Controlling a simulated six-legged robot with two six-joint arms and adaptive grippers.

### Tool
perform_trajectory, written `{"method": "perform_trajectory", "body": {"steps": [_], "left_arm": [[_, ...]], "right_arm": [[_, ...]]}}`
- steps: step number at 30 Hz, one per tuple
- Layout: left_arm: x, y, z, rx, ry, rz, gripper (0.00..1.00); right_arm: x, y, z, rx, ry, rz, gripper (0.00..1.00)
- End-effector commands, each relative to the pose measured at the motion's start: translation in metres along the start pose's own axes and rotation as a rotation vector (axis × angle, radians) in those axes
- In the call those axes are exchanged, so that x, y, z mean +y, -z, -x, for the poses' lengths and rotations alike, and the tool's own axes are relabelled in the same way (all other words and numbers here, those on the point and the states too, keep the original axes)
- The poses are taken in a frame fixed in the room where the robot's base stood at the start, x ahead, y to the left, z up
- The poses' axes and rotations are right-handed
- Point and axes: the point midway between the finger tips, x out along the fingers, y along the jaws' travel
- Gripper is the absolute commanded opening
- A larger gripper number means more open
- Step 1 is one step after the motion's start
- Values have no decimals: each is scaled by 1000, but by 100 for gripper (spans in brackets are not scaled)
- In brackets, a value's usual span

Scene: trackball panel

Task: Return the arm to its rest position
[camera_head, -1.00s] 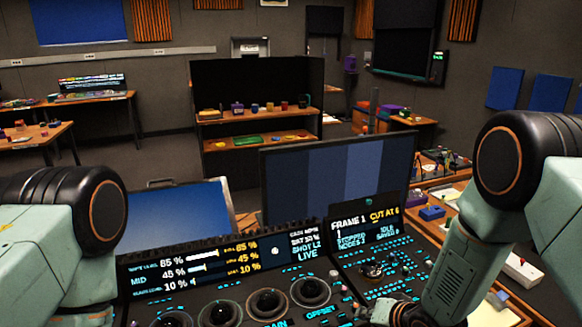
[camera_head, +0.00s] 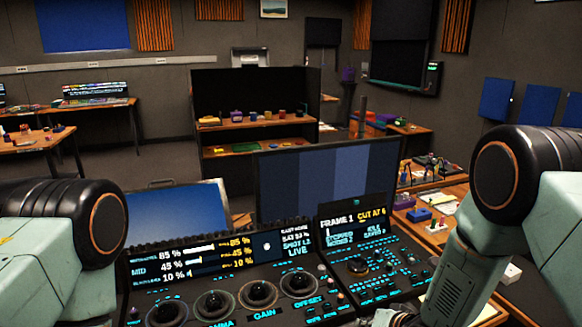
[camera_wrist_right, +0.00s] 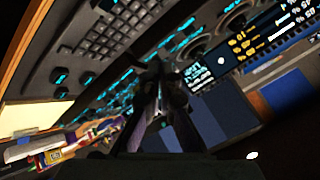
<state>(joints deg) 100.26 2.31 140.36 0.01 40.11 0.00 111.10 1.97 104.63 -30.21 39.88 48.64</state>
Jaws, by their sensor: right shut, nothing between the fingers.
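The dark trackball panel (camera_head: 215,279) stands in front of me with a row of trackballs, such as one (camera_head: 258,293) above the GAIN label, and lit displays. Its right section has a FRAME 1 screen (camera_head: 352,221) and cyan-lit keys. My right arm (camera_head: 465,262) comes down over the panel's right edge; its hand is cut off at the bottom. In the right wrist view, my right gripper (camera_wrist_right: 161,68) is shut and empty, its dark fingers against the panel's keys. Contact with the panel cannot be told. My left arm (camera_head: 50,238) shows at the left, its gripper out of view.
A monitor (camera_head: 328,190) with blue-grey bands stands behind the panel, and a blue screen (camera_head: 178,212) is left of it. A side table (camera_head: 446,241) with small items lies at the right, close to my right arm. Shelves (camera_head: 255,128) stand farther back.

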Motion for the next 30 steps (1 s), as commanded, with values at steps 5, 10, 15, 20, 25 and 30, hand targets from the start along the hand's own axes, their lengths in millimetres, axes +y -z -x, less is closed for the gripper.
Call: {"method": "perform_trajectory", "body": {"steps": [5,10,15,20,25,30], "left_arm": [[0,0,0,0,0,-1,0],[0,0,-3,0,0,-1,0],[0,0,-20,0,0,0,0],[0,0,-46,0,0,0,0],[0,0,-82,-1,0,-1,0],[-1,0,-113,-1,0,-1,0]], "right_arm": [[5,-4,2,-2,-23,124,0],[27,-36,12,-48,-90,204,0],[66,-96,26,-140,-178,268,0],[114,-176,50,-284,-280,315,0],[164,-270,88,-472,-387,333,0],[195,-334,118,-604,-459,294,0]]}}
